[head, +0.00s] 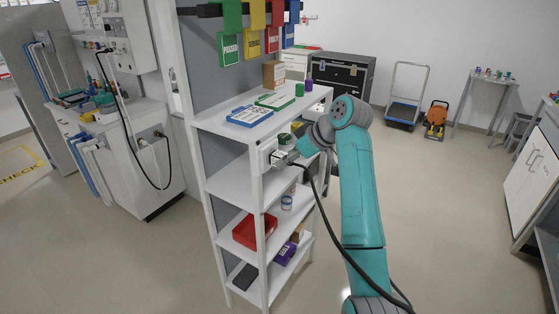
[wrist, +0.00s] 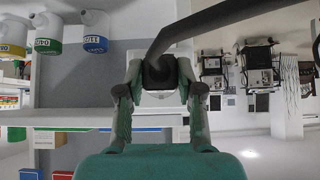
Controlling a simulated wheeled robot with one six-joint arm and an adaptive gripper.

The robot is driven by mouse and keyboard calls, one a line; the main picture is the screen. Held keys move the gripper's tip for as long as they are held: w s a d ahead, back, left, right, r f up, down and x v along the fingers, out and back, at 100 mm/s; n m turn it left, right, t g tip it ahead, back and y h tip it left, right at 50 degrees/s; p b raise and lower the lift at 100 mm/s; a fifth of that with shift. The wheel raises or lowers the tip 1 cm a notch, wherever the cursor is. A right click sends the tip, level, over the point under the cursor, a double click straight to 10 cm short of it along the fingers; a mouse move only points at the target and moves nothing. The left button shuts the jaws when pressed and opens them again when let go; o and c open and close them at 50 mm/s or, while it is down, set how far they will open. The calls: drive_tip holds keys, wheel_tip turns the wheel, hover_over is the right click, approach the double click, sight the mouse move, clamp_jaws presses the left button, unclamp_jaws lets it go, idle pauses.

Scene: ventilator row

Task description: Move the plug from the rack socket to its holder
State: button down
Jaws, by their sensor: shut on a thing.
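The black plug (wrist: 159,72) is between the fingers of my gripper (wrist: 160,88) in the wrist view, with a thick black cable (wrist: 215,22) running from it to the upper right. A white socket box (head: 266,155) is fixed at the front post of the rack in the head view. My gripper (head: 284,160) is right at this box, shut on the plug. The plug faces a pale plate in the wrist view; the gripper hides whether it is seated in the socket. The cable hangs down beside my arm in the head view. I cannot make out the holder for certain.
The white rack (head: 235,185) has shelves with a red bin (head: 254,231), tubs and boxes close to my gripper. A trolley (head: 405,95) stands behind.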

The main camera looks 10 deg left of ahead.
drive_tip(key=shift+d, duration=0.25)
drive_tip(key=shift+s+d, duration=0.3)
drive_tip(key=shift+d, duration=0.4)
drive_tip(key=shift+s+d, duration=0.3)
drive_tip(key=shift+d, duration=0.45)
drive_tip(key=shift+s+d, duration=0.3)
drive_tip(key=shift+d, duration=0.4)
